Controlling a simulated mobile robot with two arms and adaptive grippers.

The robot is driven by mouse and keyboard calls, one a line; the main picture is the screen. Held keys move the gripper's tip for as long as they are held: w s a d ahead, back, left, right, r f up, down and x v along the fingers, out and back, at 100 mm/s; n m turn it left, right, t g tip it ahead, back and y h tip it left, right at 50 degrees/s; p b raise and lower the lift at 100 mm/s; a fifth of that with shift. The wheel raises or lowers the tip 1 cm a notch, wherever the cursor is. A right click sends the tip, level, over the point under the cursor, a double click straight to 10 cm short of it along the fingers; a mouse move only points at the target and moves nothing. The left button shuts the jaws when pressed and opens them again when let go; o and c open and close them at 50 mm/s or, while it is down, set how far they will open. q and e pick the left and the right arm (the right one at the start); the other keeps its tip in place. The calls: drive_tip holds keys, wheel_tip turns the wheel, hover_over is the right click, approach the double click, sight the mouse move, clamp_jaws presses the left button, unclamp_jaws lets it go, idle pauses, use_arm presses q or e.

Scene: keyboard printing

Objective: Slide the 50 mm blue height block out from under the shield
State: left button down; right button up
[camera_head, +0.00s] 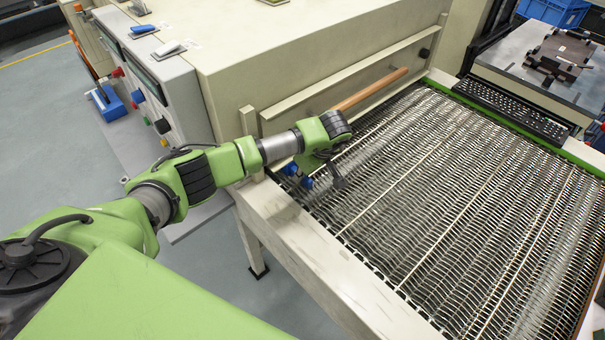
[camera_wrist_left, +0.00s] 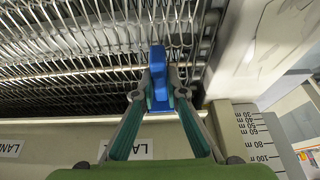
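The shield is the long cream panel (camera_head: 365,72) with a wooden handle (camera_head: 370,90), across the front of the cream machine housing above the mesh belt. My left arm reaches to the near end of the shield. My left gripper (camera_wrist_left: 160,88) has its teal fingers closed in on both sides of a blue block (camera_wrist_left: 157,62), which stands out from between the fingertips over the mesh. In the head view, small blue parts show beneath the wrist; I cannot tell whether they are the block. The fingers are mostly hidden there. My right gripper is not in view.
The wire mesh belt (camera_head: 440,190) is clear, bounded by a cream side rail (camera_head: 320,260). A black keyboard (camera_head: 515,108) lies beyond its far edge. A height scale (camera_wrist_left: 255,135) stands at the right in the wrist view. Control boxes stand at the left.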

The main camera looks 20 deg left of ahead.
sight(311, 187)
use_arm(q)
drive_tip(key=shift+s+d+p, duration=0.15)
drive_tip(key=shift+s+d, duration=0.15)
drive_tip(key=shift+d, duration=0.4)
drive_tip(key=shift+s+d+p, duration=0.15)
drive_tip(key=shift+s+d, duration=0.1)
drive_tip(key=shift+d, duration=0.5)
drive_tip(key=shift+s+d+p, duration=0.15)
drive_tip(key=shift+s+d, duration=0.15)
drive_tip(key=shift+d, duration=0.4)
drive_tip(key=shift+s+d+r, duration=0.1)
drive_tip(key=shift+s+d, duration=0.25)
drive_tip(key=shift+d, duration=0.45)
drive_tip(key=shift+s+d, duration=0.4)
drive_tip(key=shift+d, duration=0.45)
drive_tip(key=shift+s+d+r, duration=0.1)
drive_tip(key=shift+s+d, duration=0.25)
drive_tip(key=shift+d, duration=0.45)
wheel_tip(311, 187, up, 9)
drive_tip(key=p, duration=0.6)
